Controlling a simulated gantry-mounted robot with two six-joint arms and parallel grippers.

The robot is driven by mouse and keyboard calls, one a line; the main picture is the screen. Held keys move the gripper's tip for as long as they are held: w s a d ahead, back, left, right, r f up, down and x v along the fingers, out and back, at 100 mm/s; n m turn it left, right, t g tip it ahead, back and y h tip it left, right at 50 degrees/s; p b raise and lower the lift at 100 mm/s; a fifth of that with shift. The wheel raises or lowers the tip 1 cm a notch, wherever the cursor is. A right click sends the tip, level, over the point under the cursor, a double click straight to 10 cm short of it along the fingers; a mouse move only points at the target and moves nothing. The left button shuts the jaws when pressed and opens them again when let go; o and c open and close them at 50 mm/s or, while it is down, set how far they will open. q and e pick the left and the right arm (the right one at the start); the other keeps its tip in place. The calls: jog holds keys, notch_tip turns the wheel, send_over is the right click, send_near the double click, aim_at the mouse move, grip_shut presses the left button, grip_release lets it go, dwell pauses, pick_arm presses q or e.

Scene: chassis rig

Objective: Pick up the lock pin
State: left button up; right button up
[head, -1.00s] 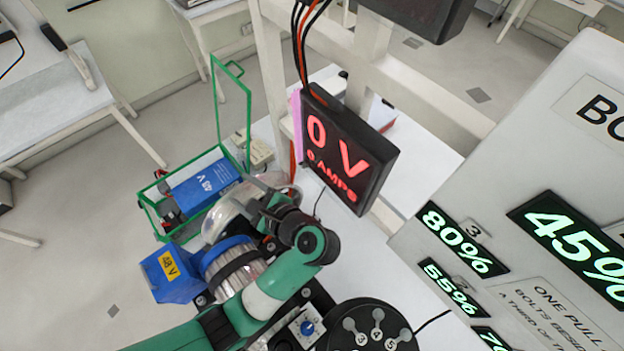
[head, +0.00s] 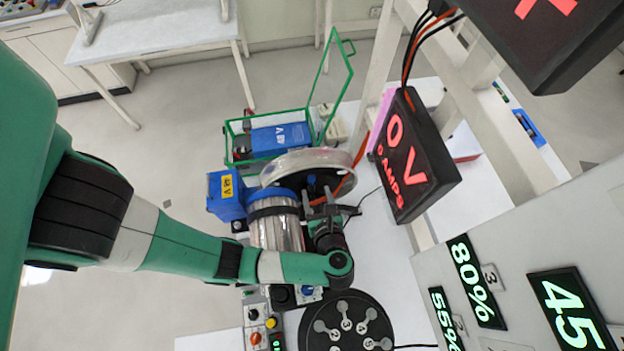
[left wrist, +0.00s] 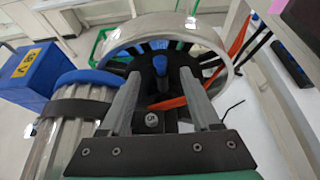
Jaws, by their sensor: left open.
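A small upright pin with a blue top, which looks like the lock pin (left wrist: 160,65), stands at the dark hub of a clear-rimmed wheel (left wrist: 205,38) in the left wrist view. The pin's blue top also shows small in the head view (head: 311,181). My left gripper (left wrist: 157,80) is open, with its two grey fingers to either side of the pin in that picture. I cannot tell whether they touch it. In the head view my left gripper (head: 319,198) is over the near side of the wheel (head: 290,163). My right gripper is not in view.
A silver cylinder with a blue collar (head: 275,228) and a blue box (head: 226,195) lie left of the gripper. A green-framed case (head: 335,92) holds a blue battery (head: 280,138). A "0 V" display (head: 412,160) hangs at right. A black numbered disc (head: 350,325) is nearer.

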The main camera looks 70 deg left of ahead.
aim_at(312, 179)
pick_arm(q)
jog(key=x, duration=0.6)
jog(key=shift+b, duration=0.4)
jog(key=shift+d, duration=0.1)
grip_shut()
